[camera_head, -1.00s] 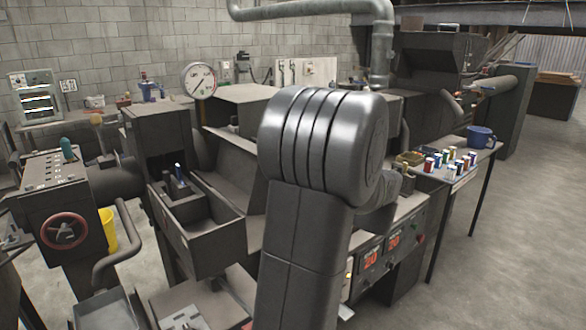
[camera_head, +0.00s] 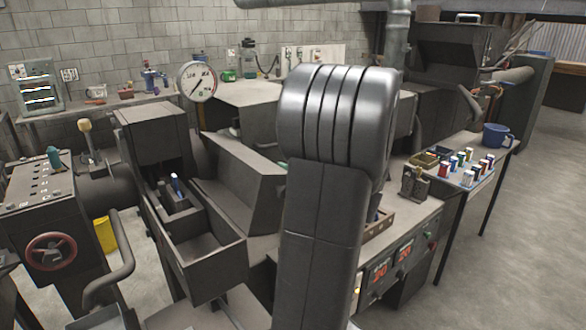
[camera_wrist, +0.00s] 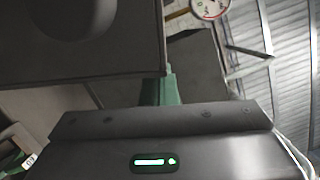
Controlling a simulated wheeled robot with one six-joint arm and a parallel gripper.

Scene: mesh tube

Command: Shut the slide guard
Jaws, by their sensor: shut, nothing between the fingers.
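A dark grey machine (camera_head: 155,125) stands left of my arm. An open-topped grey box (camera_head: 208,265) juts from its front, and a slanted dark panel (camera_head: 240,180) rises beside it. I cannot tell for certain which part is the slide guard. My arm hides my gripper and part of the machine in the head view. In the wrist view my gripper (camera_wrist: 167,85) is shut and empty, its green fingers pointing up past the housing. A large dark panel (camera_wrist: 85,45) fills the upper left there, close to the fingers; contact cannot be made out.
A round gauge (camera_head: 197,82) stands behind the machine. A red handwheel (camera_head: 50,252) and a bent grey pipe (camera_head: 112,270) are at the left. A side table (camera_head: 440,185) with several small coloured cans and a blue mug (camera_head: 496,136) is at the right. The floor beyond it is clear.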

